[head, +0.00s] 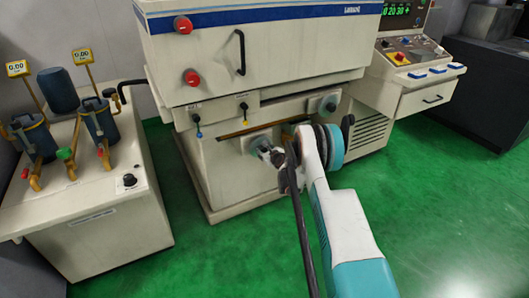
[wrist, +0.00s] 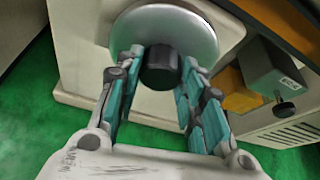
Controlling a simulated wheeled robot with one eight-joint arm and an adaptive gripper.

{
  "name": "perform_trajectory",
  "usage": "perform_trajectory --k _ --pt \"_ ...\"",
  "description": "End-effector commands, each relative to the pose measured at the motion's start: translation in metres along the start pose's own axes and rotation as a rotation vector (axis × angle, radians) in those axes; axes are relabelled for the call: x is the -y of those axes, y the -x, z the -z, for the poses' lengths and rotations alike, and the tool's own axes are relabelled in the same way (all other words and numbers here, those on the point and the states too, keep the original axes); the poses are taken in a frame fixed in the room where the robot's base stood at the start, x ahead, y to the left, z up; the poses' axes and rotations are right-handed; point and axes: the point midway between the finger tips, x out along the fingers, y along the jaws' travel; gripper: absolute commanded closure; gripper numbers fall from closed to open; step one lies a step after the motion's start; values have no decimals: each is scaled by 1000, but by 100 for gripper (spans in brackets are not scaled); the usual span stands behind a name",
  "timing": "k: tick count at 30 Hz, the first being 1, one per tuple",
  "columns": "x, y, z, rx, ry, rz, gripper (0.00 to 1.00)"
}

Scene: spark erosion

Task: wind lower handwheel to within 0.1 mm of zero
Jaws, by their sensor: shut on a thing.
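The lower handwheel is a round grey metal disc (wrist: 150,25) on the cream machine's front, and a dark cylindrical handle (wrist: 161,68) stands out from it. My gripper (wrist: 158,78) has its teal and grey fingers on both sides of this handle and is shut on it. In the head view the handwheel (head: 257,141) is low on the machine front, partly hidden by my gripper (head: 272,156). A readout (head: 398,10) with green digits is at the top right; its full value is too small to read surely. No scale on the wheel can be read.
Another round wheel or knob (head: 328,104) sits higher to the right on the machine. A control console (head: 408,62) with a drawer stands at the right. A cream tank unit (head: 100,215) with gauges stands at the left. Green floor (head: 215,255) is clear in front.

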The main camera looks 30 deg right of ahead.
Motion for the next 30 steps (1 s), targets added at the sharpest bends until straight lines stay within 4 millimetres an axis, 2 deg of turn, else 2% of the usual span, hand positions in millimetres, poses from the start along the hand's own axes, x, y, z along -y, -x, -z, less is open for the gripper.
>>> perform_trajectory --k 21,30 --pt "-4 -1 0 2 507 209 88" --pt "-4 -1 0 2 665 275 88"
